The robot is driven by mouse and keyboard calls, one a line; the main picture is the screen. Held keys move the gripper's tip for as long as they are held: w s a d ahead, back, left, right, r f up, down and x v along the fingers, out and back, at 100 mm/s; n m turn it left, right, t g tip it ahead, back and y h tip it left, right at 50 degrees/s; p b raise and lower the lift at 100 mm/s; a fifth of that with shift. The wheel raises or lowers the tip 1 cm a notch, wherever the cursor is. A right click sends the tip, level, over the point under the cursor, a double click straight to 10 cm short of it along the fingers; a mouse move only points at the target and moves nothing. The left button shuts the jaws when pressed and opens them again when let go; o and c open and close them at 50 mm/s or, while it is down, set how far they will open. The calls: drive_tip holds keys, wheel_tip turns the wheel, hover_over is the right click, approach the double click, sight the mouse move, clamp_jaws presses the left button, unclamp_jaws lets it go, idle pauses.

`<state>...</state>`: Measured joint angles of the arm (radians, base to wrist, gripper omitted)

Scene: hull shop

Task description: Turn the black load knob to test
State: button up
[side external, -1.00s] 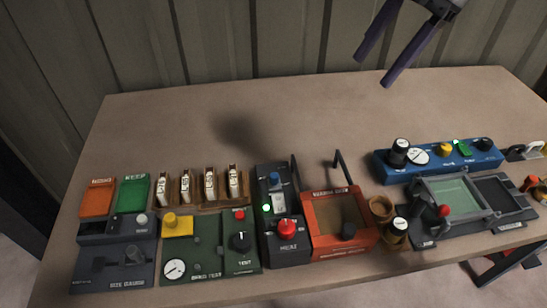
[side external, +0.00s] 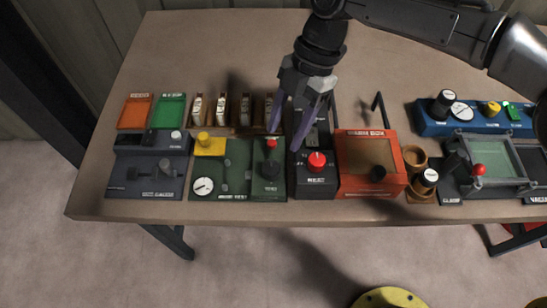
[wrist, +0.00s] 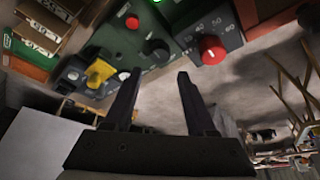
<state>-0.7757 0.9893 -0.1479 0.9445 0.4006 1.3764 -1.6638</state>
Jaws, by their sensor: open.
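The black knob (side external: 268,169) sits on the right part of a green test panel (side external: 236,170), below a small red button (side external: 271,143). In the wrist view the black knob (wrist: 155,50) shows just beyond and between my fingertips. My gripper (side external: 284,138) is open and empty, its two purple fingers pointing down above the panel's right side and the neighbouring dark unit. In the wrist view my gripper (wrist: 157,76) is apart from the knob. The knob's pointer and the panel lettering are too dark and small to read.
A dark unit with a red knob (side external: 317,160) stands directly right of the panel, with an orange box (side external: 372,155) beyond it. A yellow block (side external: 210,146) is on the panel's left. Several labelled vials stand behind in a wooden rack (side external: 233,129). The table's back is clear.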

sight(272, 167)
drive_tip(key=x, duration=0.8)
drive_tip(key=shift+f, duration=0.3)
drive_tip(key=shift+c, duration=0.4)
clamp_jaws()
